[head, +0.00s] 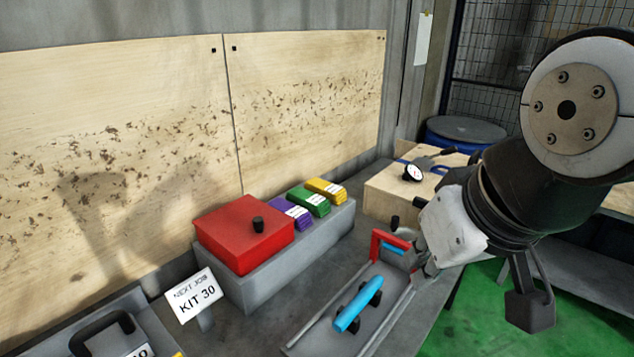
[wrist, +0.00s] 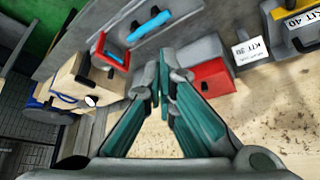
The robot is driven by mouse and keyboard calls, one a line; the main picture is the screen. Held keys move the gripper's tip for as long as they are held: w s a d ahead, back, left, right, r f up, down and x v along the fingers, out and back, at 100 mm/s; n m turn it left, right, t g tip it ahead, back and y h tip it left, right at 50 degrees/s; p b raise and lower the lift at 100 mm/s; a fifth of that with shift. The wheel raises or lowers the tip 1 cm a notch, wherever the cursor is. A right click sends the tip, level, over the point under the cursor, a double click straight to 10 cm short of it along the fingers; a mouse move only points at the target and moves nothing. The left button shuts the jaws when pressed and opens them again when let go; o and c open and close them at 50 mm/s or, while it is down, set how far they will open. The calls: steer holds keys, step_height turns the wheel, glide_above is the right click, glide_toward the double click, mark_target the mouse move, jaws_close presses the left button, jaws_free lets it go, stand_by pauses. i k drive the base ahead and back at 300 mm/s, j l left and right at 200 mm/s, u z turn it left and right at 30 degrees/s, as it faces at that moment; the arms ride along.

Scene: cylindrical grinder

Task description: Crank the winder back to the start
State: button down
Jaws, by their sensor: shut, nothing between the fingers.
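A grey slide or tray (head: 318,338) stands on the bench and carries a blue bar (head: 358,305) on black rests. A red bracket (head: 376,245) stands at its far end, with a small black knob (head: 395,222) beside it. I cannot tell for sure which part is the winder's crank. My gripper (head: 424,262) is just right of the bracket in the head view, pointing down. In the wrist view its teal fingers (wrist: 161,88) are together and empty, apart from the red bracket (wrist: 121,55) and the blue bar (wrist: 150,22).
A red box (head: 245,233) with a black knob and purple, green and yellow blocks (head: 308,202) rest on a grey block. A KIT 30 sign (head: 195,294) stands in front. A wooden box (head: 385,195) with a gauge (head: 413,172) is behind. Plywood panels (head: 110,140) back the bench.

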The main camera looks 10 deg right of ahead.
mark_target(406, 232)
steer(key=k+j+z, duration=0.1)
steer(key=j+z, duration=0.3)
steer(key=k+j+z, duration=0.15)
steer(key=j+z, duration=0.2)
steer(key=l, duration=0.45)
steer(key=i+l, duration=0.15)
steer(key=l, duration=0.75)
steer(key=i+l, duration=0.25)
steer(key=i, duration=0.2)
steer(key=i+l, duration=0.25)
steer(key=i, duration=0.2)
steer(key=i+l+z, duration=0.1)
steer(key=i+l, duration=0.15)
steer(key=i, duration=0.15)
